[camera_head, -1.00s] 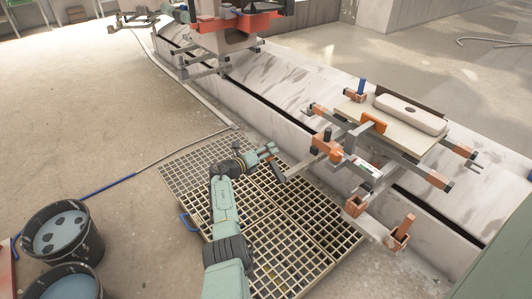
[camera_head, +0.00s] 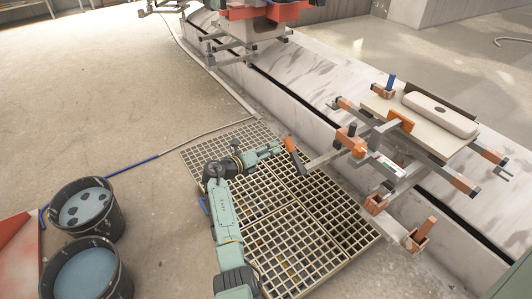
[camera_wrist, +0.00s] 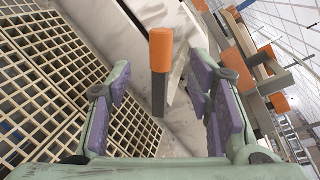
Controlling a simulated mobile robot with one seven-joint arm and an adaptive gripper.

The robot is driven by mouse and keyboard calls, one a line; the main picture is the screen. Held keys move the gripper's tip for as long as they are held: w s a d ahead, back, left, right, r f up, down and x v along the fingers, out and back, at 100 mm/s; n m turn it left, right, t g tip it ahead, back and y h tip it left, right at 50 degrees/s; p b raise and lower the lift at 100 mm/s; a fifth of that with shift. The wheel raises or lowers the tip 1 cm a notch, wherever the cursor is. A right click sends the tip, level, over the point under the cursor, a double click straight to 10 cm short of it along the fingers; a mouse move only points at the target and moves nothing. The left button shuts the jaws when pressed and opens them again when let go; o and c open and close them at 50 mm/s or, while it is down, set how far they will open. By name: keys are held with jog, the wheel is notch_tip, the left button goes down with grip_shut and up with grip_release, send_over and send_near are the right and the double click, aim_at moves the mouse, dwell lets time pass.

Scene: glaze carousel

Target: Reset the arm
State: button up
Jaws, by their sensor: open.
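My gripper (camera_head: 276,150) is open at the end of my green arm, above the floor grating. In the wrist view my gripper (camera_wrist: 163,95) has its two purple-padded fingers wide apart. An orange-tipped handle with a grey lower part (camera_wrist: 160,70) shows in the gap between them, with space on both sides. In the head view this handle (camera_head: 292,153) stands at the end of a grey bar of the carousel, just right of the fingertips. I cannot tell its exact depth from the fingers. Nothing is held.
A carousel arm carries a board with a pale basin (camera_head: 440,114) at right, above the marble-like kerb (camera_head: 310,78). The slatted grating (camera_head: 285,222) lies below my arm. Two buckets of liquid (camera_head: 88,208) (camera_head: 88,272) stand at left. The floor at upper left is clear.

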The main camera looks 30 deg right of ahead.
jog(key=shift+s+a+r, duration=0.1)
jog(key=shift+s+a, duration=0.05)
jog(key=shift+a, duration=0.4)
